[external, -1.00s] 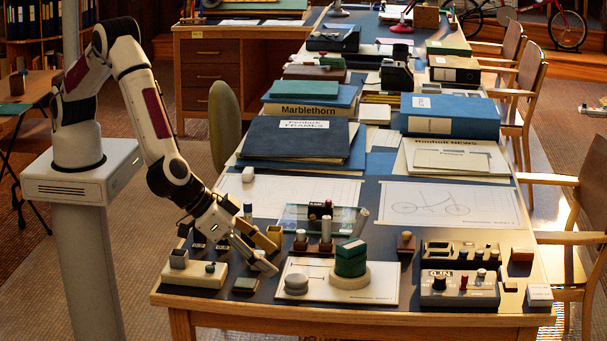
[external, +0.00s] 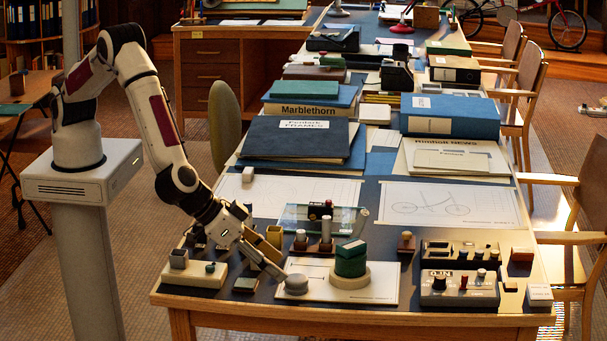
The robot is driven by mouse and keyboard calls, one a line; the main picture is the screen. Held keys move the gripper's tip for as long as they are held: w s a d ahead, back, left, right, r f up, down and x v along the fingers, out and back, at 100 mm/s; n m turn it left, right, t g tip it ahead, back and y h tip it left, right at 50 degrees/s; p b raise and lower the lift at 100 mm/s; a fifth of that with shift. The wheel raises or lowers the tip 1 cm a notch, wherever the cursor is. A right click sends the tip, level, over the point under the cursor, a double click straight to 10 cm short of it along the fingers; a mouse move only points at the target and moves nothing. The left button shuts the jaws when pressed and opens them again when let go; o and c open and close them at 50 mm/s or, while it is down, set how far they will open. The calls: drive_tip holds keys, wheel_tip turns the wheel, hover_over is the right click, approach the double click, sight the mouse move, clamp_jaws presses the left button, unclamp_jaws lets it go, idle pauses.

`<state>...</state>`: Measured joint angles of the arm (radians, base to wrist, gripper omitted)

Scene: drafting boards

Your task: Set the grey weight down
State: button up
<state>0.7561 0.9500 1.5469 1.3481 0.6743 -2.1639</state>
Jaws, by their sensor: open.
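The grey weight (external: 296,284) is a small round knobbed disc. It sits upright on the front left part of the white drawing board (external: 384,289), near the table's front edge. My gripper (external: 274,270) reaches down from the left with its fingers spread and nothing seen between them. Its tips are just left of and behind the weight. I cannot tell whether a finger touches it.
A green block stack on a round cream base (external: 349,278) stands right of the weight. Upright cylinders (external: 326,232) stand behind. A control box (external: 459,288) is at right.

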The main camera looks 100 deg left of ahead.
sight(294, 279)
drive_tip(key=shift+w+f, duration=0.15)
drive_tip(key=shift+x, duration=2.55)
clamp_jaws()
wheel_tip(294, 279, up, 10)
